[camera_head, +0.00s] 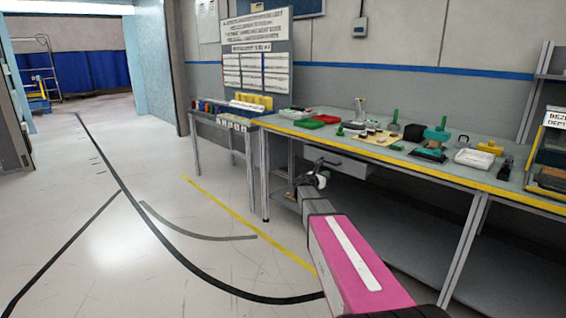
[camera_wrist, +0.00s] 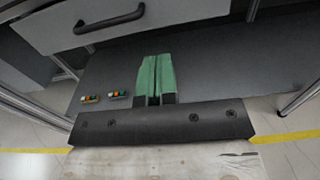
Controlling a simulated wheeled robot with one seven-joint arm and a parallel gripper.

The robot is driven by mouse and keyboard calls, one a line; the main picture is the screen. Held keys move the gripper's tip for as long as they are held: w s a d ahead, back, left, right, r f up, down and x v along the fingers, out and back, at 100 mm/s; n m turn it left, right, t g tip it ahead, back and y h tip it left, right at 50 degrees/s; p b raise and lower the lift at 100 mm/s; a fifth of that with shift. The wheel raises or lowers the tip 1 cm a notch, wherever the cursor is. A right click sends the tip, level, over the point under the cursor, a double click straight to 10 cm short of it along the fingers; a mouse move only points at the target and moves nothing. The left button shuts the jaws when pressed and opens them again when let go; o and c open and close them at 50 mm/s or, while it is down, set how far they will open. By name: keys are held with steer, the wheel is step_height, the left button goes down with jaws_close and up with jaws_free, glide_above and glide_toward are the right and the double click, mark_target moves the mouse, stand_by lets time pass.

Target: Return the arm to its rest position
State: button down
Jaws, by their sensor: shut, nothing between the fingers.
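My arm (camera_head: 352,262), with a pink link, reaches forward from the bottom of the head view toward the front of the workbench. Its far end (camera_head: 318,176) is small there, in front of the bench and below the tabletop edge, and the fingers are not clear. In the wrist view my gripper (camera_wrist: 157,60) has two green fingers side by side, shut with nothing between them. The fingers point toward a grey surface under a drawer (camera_wrist: 150,22) with a dark handle (camera_wrist: 110,20). I cannot tell how far the fingertips are from it.
Bench legs flank the arm. Open floor (camera_head: 110,225) lies to the left.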

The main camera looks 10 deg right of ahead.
steer(key=s+a+f+m+g+y, duration=0.3)
steer(key=s+f+m, duration=0.4)
steer(key=s, duration=0.3)
steer(key=s+a+f+m+g+y, duration=0.2)
steer(key=s+f+m+g+y, duration=0.15)
steer(key=s+f+m, duration=0.55)
steer(key=s+a+f+m+g+y, duration=0.1)
steer(key=s+a+m+y, duration=0.3)
steer(key=s, duration=0.5)
steer(key=s+a+f+m+g+y, duration=0.1)
steer(key=s+a+m+g+y, duration=0.2)
steer(key=s+a, duration=0.5)
steer(key=shift+s+a+m+y, duration=0.35)
steer(key=shift+s+m+y, duration=0.1)
steer(key=shift+s+m, duration=0.5)
